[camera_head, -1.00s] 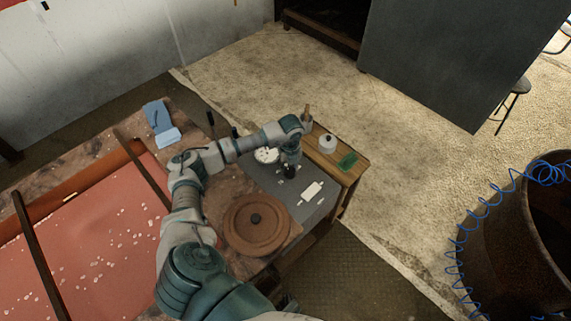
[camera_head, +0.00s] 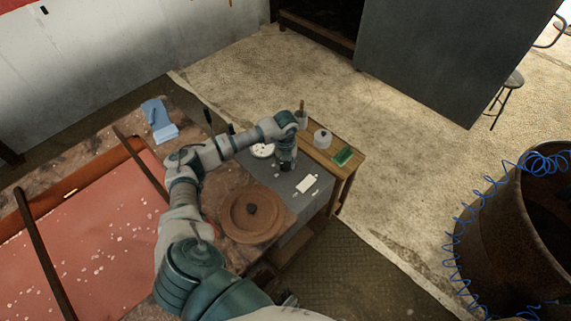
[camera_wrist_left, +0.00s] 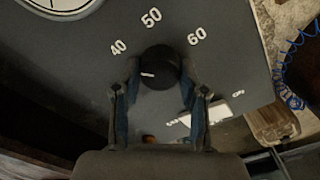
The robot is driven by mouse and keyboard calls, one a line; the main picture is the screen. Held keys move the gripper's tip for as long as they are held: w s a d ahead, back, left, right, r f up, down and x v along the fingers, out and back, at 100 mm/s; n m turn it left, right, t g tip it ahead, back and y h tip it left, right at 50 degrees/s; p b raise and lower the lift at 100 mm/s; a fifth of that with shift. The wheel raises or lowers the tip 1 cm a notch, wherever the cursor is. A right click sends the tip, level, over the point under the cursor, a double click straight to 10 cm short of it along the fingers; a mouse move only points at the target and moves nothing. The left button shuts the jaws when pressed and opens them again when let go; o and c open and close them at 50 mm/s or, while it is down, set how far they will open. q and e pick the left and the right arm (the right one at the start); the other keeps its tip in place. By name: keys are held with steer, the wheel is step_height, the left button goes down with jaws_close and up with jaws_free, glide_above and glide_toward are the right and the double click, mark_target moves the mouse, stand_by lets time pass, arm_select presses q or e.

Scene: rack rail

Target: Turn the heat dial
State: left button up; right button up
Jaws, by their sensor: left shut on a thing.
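The heat dial (camera_wrist_left: 160,68) is a round black knob with a pale pointer mark, on a grey panel (camera_wrist_left: 75,65). White numbers 40, 50 and 60 stand around it in the left wrist view. My left gripper (camera_wrist_left: 160,82) has a finger on each side of the knob and is shut on it. In the head view my left gripper (camera_head: 286,166) points down onto the grey panel, and the knob is hidden beneath it. The pointer mark is small, and I cannot tell its exact setting. My right gripper is not in view.
A brown round lid (camera_head: 250,215) lies near my arm. A small wooden table (camera_head: 340,172) holds a white pot and a green item. A rusty barrel (camera_head: 520,240) stands at right.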

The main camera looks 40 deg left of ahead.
arm_select(q)
steer(key=shift+w+a+r, duration=0.15)
steer(key=shift+w+r, duration=0.05)
steer(key=shift+w, duration=0.05)
steer(key=o, duration=1.1)
steer(key=shift+c, duration=0.2)
steer(key=shift+o, duration=0.4)
steer(key=shift+a+f, duration=0.15)
steer(key=shift+f, duration=0.1)
step_height(320, 180, up, 12)
steer(key=shift+w, duration=0.1)
